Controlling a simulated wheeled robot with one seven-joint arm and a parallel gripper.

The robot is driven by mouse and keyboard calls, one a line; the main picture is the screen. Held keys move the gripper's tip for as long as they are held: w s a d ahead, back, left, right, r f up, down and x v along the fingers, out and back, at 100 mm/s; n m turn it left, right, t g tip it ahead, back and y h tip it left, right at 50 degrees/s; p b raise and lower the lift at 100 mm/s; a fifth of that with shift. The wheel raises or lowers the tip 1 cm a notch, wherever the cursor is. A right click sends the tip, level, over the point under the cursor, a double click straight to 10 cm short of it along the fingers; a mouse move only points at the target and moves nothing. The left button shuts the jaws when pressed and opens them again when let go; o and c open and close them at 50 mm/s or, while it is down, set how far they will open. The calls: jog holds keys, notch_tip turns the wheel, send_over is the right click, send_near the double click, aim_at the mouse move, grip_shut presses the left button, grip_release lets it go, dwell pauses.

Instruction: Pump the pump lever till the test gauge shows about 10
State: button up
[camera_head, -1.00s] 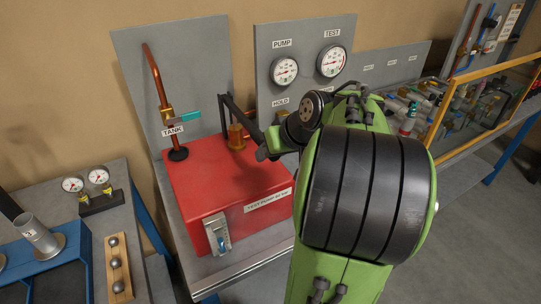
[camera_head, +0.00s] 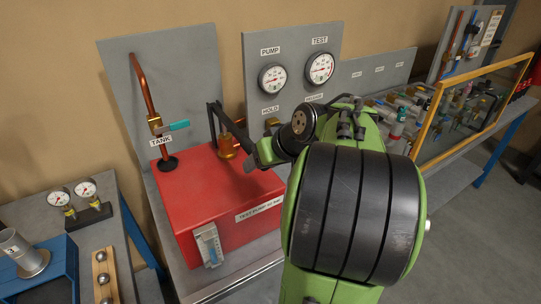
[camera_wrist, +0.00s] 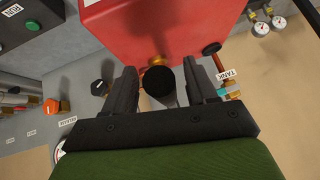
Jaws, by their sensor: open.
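The pump lever (camera_head: 232,131) is a black bar rising from beside a brass cylinder (camera_head: 228,146) on the red test pump box (camera_head: 190,193). In the wrist view, its round black end (camera_wrist: 158,82) shows between the two fingers of my gripper (camera_wrist: 158,75). The fingers are open, with visible space on both sides of the black end. In the head view, my gripper (camera_head: 258,158) is at the lever's lower right end, partly hidden by my wrist. The test gauge (camera_head: 319,68) is on the grey panel; its needle is too small to read surely.
The pump gauge (camera_head: 272,78) is left of the test gauge. The tank valve (camera_head: 178,126) with a teal handle stands behind the box. A clear level tube (camera_head: 208,246) is on the box's front. A yellow-framed guard (camera_head: 470,110) stands to the right.

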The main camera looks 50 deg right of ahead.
jog(key=p+v, duration=0.5)
jog(key=v, duration=1)
jog(key=shift+a, duration=0.15)
